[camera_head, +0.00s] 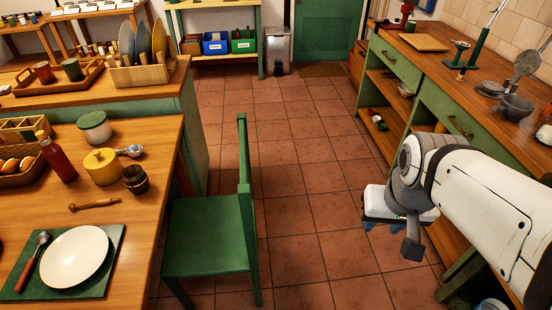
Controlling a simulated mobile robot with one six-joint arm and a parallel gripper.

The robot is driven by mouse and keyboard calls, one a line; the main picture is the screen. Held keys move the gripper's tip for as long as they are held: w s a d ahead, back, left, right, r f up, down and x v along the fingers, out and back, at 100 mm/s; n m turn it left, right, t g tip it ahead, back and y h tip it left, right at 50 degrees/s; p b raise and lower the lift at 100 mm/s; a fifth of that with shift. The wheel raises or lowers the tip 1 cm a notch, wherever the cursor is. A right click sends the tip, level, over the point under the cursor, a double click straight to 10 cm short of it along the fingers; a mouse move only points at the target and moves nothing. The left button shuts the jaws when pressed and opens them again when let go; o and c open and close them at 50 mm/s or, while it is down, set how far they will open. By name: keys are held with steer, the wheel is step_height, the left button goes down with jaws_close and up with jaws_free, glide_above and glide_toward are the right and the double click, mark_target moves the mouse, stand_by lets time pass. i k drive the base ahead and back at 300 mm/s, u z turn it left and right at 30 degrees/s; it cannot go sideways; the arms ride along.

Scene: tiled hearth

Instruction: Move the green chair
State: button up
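The green chair (211,233) stands upright on the tiled floor in the middle of the view, at the right side of the wooden table. Its seat faces the table and its tall back (245,185) is on the right, seen nearly edge-on. My gripper (385,222) is at the right, above the floor and apart from the chair, with a stretch of tiles between them. Its finger ends are small and partly hidden by my wrist, so I cannot see whether they are open or shut. I see nothing held.
The wooden table (135,220) bears a plate (75,256), a red bottle (57,160) and jars. A green counter (445,105) runs along the right, close to my arm. Tiled floor (290,150) lies clear between them, back to a bin (277,50) and green door (325,30).

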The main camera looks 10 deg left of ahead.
mark_target(207, 236)
steer(key=u, duration=0.1)
steer(key=i, duration=0.9)
steer(key=z, duration=0.05)
